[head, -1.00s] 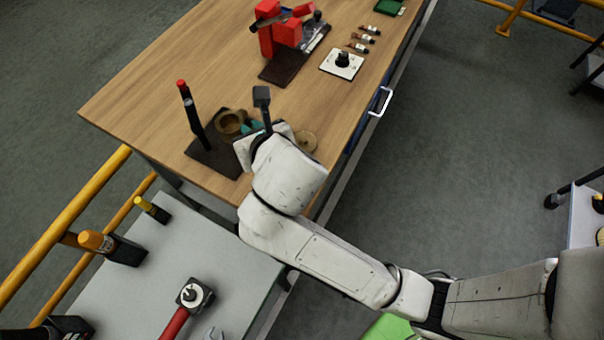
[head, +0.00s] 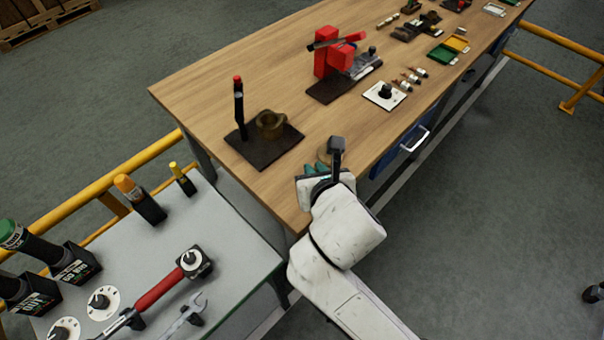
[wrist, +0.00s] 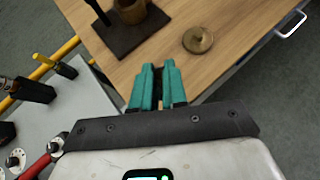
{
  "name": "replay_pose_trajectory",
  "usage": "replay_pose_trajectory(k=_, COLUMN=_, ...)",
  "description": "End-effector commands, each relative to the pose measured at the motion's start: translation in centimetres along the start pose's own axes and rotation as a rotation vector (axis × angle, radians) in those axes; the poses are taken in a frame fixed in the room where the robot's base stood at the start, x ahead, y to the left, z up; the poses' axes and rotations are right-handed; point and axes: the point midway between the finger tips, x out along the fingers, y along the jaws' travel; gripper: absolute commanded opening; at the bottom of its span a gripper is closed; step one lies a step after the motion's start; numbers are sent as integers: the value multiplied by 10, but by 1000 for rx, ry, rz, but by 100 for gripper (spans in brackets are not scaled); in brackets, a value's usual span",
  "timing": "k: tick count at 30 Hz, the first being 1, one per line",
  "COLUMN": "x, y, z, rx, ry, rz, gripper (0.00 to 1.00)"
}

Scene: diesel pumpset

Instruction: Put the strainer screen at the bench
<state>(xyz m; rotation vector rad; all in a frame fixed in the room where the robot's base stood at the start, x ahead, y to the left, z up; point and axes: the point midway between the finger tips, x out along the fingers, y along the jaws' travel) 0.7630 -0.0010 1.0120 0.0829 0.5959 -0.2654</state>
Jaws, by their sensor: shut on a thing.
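My gripper (head: 318,168) is at the near end of the wooden bench (head: 215,85), by its edge. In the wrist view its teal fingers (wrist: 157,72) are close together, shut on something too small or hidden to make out. I cannot pick out the strainer screen for certain. A brown, open cup-like body (head: 270,124) stands on a dark mat (head: 258,154), left of the gripper. A round brass disc (wrist: 198,39) lies on the bench ahead and right of the fingers; in the head view it is partly hidden behind my wrist (head: 325,153).
A black rod with a red tip (head: 239,105) stands on the mat. A red device (head: 335,60) and a white plate with a black knob (head: 385,95) are farther along. A grey tool table (head: 215,260) and yellow rail (head: 120,175) lie left. Bench wood between is clear.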

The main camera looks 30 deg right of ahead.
Motion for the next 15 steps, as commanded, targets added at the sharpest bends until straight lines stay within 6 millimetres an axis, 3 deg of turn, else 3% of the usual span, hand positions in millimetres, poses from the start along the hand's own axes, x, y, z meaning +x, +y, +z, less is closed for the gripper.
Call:
replay_pose_trajectory(k=2, x=19, y=6, z=4, rx=1, ry=0, rz=-1, gripper=0)
replay_pose_trajectory(k=7, x=56, y=12, z=-10, rx=-2, ry=2, rz=-1, gripper=0)
replay_pose_trajectory(k=15, x=82, y=17, z=-18, rx=-1, ry=1, rz=0, gripper=0)
